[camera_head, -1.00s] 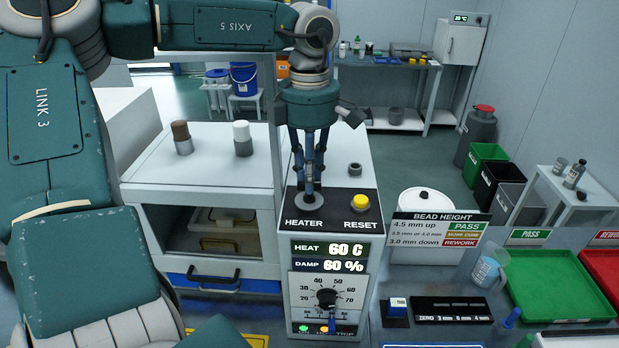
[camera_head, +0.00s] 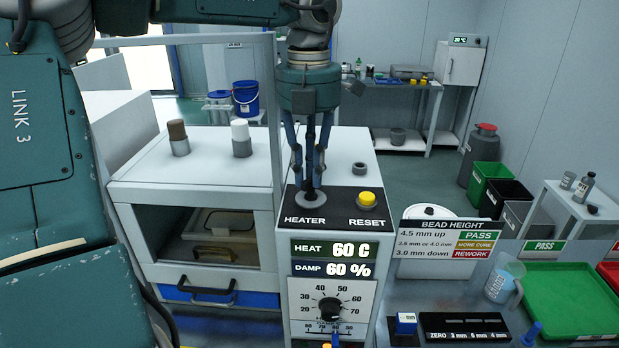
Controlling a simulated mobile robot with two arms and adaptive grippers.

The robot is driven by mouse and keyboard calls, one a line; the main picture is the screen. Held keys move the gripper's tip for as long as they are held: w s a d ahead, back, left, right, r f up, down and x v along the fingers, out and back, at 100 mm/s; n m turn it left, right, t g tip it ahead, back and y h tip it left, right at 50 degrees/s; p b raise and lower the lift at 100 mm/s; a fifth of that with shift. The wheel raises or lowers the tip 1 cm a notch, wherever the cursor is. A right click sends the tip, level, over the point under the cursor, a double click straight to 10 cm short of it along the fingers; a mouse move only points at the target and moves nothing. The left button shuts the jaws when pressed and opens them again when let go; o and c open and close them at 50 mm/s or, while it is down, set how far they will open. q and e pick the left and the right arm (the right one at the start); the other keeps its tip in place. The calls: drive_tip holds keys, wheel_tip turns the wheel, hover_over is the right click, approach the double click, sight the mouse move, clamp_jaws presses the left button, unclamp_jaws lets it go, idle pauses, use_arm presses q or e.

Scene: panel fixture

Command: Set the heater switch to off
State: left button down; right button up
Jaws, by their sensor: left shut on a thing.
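The heater switch sits at the round grey base (camera_head: 311,198) above the HEATER label on the black top panel (camera_head: 338,200). Its lever is mostly hidden by my left gripper (camera_head: 309,188). That gripper points straight down, with its fingers shut around the lever at the base. Which way the lever leans cannot be made out. The display (camera_head: 332,250) reads HEAT 60 C and DAMP 60 %. My right gripper is not in view.
A yellow RESET button (camera_head: 367,202) stands right of the switch, with a black dial (camera_head: 329,309) below the display. A bead height sign (camera_head: 440,240) and a green tray (camera_head: 570,302) are at right. A white cabinet (camera_head: 200,185) with two capped posts is at left.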

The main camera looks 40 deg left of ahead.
use_arm(q)
drive_tip(key=n+b, duration=0.1)
drive_tip(key=n, duration=0.2)
drive_tip(key=shift+n, duration=0.3)
drive_tip(key=shift+r+n+b, duration=0.1)
drive_tip(key=shift+n+b, duration=0.55)
drive_tip(key=shift+n, duration=0.75)
drive_tip(key=c, duration=1.7)
unclamp_jaws()
drive_tip(key=shift+o, duration=0.2)
drive_tip(key=shift+s, duration=0.1)
